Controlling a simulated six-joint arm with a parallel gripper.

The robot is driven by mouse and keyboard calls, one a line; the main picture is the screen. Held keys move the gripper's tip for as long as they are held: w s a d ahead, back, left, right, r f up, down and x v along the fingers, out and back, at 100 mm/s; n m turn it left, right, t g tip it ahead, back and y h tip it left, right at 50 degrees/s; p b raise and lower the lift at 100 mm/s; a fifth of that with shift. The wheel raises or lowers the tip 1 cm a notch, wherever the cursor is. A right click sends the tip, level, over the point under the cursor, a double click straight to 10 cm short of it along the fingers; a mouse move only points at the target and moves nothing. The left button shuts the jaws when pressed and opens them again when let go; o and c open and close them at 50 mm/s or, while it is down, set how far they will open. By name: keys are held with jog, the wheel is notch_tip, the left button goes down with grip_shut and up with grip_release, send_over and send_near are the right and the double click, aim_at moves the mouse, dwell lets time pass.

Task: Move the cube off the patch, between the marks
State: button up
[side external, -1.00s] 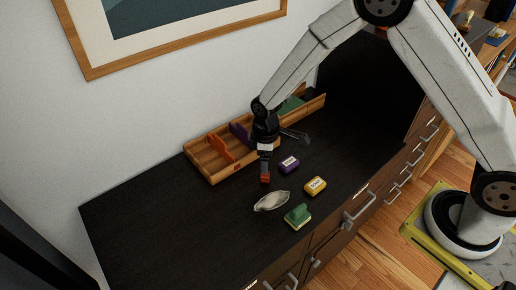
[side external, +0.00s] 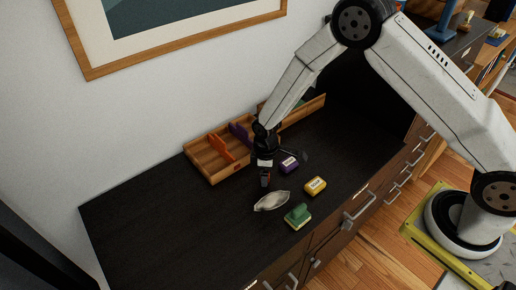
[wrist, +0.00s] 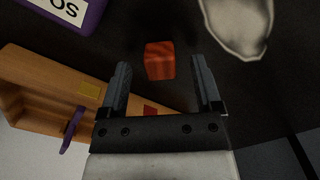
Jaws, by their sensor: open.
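A small red-orange cube (wrist: 160,60) sits on the dark desk top in the wrist view, lined up between the two fingertips. My gripper (wrist: 160,68) is open and points down over it; no finger visibly touches the cube. In the side view my gripper (side external: 265,181) is low over the desk in front of the wooden tray and mostly hides the cube. Two small squares, one yellow (wrist: 89,90) and one red (wrist: 151,110), show on the tray's wall in the wrist view. I cannot make out a patch under the cube.
The wooden tray (side external: 204,174) stands against the wall behind. A purple labelled block (side external: 289,165), a yellow labelled block (side external: 315,186), a pale pouch-like item (side external: 271,201) and a green block (side external: 298,216) lie nearby. The desk's left part is clear.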

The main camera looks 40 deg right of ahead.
jog(key=shift+f, duration=0.6)
grip_shut()
